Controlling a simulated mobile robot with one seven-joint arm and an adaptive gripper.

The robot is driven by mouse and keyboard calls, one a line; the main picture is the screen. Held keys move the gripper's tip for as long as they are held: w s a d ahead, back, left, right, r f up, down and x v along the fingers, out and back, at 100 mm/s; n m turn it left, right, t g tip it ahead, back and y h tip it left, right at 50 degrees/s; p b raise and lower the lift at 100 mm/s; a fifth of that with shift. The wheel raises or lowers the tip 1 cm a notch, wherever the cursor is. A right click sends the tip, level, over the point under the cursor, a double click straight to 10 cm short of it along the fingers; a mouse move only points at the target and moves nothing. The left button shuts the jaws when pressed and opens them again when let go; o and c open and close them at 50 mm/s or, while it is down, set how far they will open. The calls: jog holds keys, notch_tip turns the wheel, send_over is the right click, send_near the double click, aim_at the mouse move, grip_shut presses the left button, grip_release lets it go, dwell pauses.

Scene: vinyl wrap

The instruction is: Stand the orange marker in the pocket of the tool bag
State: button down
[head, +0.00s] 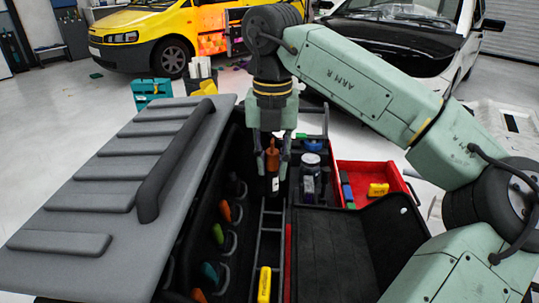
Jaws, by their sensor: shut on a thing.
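The orange marker (272,157) is upright between the fingers of my gripper (272,165), which is shut on it. Its upper part is orange; a dark lower part with a white patch shows below the fingers. The black tool bag (345,240) stands open below, with its grey lid (95,200) folded to the left. My gripper is over the far part of the bag. Loop-like pockets (235,190) line the bag's left inner wall, several with coloured handles in them. Whether the marker's lower end touches anything is hard to tell.
A red tray (372,178) with a yellow item (378,190) is right of the bag. A jar (311,163) stands in a compartment right of my gripper. A yellow tool (264,284) lies near the front. A teal box (152,92) and vehicles are behind.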

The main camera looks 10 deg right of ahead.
jog(key=shift+s+f+b, duration=0.1)
jog(key=shift+f+b, duration=0.3)
jog(key=shift+f, duration=0.3)
jog(key=shift+f+b, duration=2.8)
jog(key=shift+f, duration=1.2)
jog(key=shift+f+b, duration=0.7)
jog(key=shift+b, duration=0.05)
jog(key=c, duration=1.3)
grip_release()
jog(key=shift+r, duration=0.1)
